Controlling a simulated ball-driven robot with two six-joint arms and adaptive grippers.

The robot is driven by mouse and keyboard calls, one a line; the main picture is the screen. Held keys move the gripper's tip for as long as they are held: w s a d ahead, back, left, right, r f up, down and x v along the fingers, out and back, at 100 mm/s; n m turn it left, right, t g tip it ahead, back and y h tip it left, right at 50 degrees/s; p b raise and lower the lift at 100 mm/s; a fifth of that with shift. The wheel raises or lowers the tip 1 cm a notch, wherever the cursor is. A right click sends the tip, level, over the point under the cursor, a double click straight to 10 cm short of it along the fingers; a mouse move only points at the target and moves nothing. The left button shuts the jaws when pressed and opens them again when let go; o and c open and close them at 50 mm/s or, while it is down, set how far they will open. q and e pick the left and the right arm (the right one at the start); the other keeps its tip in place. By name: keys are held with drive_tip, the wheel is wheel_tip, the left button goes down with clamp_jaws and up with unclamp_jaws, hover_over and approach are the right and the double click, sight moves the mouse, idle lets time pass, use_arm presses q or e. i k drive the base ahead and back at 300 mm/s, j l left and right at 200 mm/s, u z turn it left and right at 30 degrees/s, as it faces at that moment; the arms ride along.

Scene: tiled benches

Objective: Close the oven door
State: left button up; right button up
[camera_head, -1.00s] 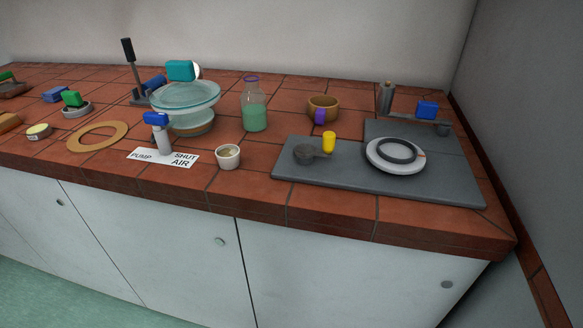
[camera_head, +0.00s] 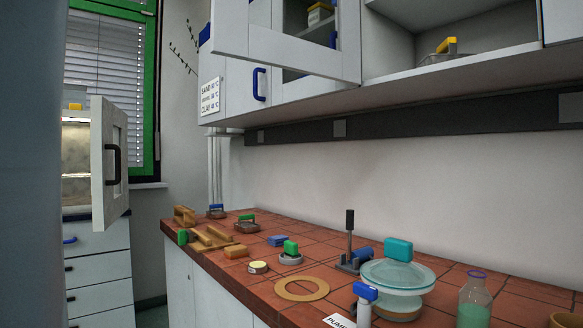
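The oven (camera_head: 76,160) stands at the far left on a white drawer unit, below the window. Its inside is lit and pale, with a shelf line across it. The oven door (camera_head: 105,195) is white with a dark handle (camera_head: 113,164) and stands open, swung out toward me. Part of the oven is hidden behind the door and behind a grey-blue surface at the left edge. Neither of my grippers is in view.
A tiled bench (camera_head: 325,257) with several tools and vessels runs along the wall. A wall cabinet door (camera_head: 285,44) hangs open above it. The drawer unit (camera_head: 100,265) is below the oven. A narrow floor strip shows between unit and bench.

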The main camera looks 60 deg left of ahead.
sight(107, 206)
drive_tip(key=u, duration=3.25)
drive_tip(key=i+l, duration=0.1)
drive_tip(key=i, duration=1.25)
